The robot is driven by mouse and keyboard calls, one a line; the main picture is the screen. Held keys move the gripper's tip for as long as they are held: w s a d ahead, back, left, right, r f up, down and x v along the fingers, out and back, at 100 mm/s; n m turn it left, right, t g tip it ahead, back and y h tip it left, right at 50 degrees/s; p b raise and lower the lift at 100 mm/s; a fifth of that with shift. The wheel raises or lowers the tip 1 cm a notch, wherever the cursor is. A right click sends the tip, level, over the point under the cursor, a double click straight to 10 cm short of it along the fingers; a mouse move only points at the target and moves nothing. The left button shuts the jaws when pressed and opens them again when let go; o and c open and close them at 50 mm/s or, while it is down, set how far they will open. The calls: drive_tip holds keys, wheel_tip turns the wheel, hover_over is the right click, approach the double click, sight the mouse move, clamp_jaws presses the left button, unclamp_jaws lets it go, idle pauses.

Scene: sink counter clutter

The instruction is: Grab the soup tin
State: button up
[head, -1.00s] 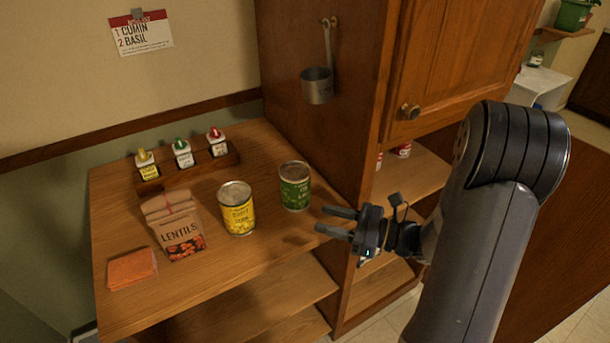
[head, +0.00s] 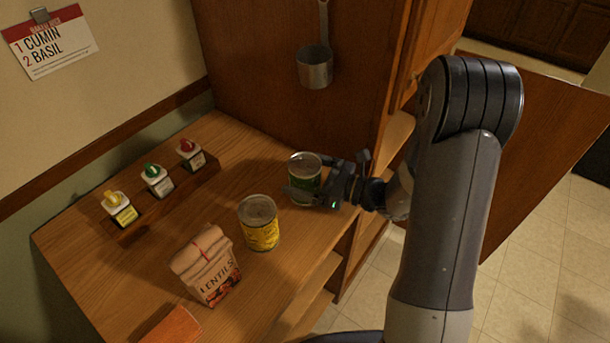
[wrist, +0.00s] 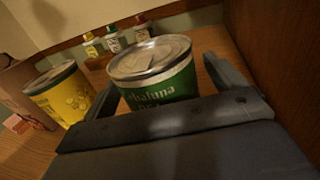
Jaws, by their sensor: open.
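A green tin (head: 304,179) with a silver lid stands upright near the cabinet side. It fills the middle of the wrist view (wrist: 162,88), with its label only partly readable. My gripper (head: 314,181) is open, with one finger on each side of the green tin; I cannot tell whether either finger touches it. A yellow tin (head: 260,226) stands upright to its left, nearer the front edge, and also shows in the wrist view (wrist: 62,97). I cannot read on either label which tin is the soup.
A paper lentils bag (head: 208,268) stands left of the yellow tin. An orange cloth (head: 172,326) lies in front of it. A wooden rack (head: 170,205) holds three small bottles at the back.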

drive_tip(key=shift+x, duration=0.85)
drive_tip(key=c, duration=1.3)
drive_tip(key=shift+c, duration=0.5)
drive_tip(key=shift+r, duration=0.1)
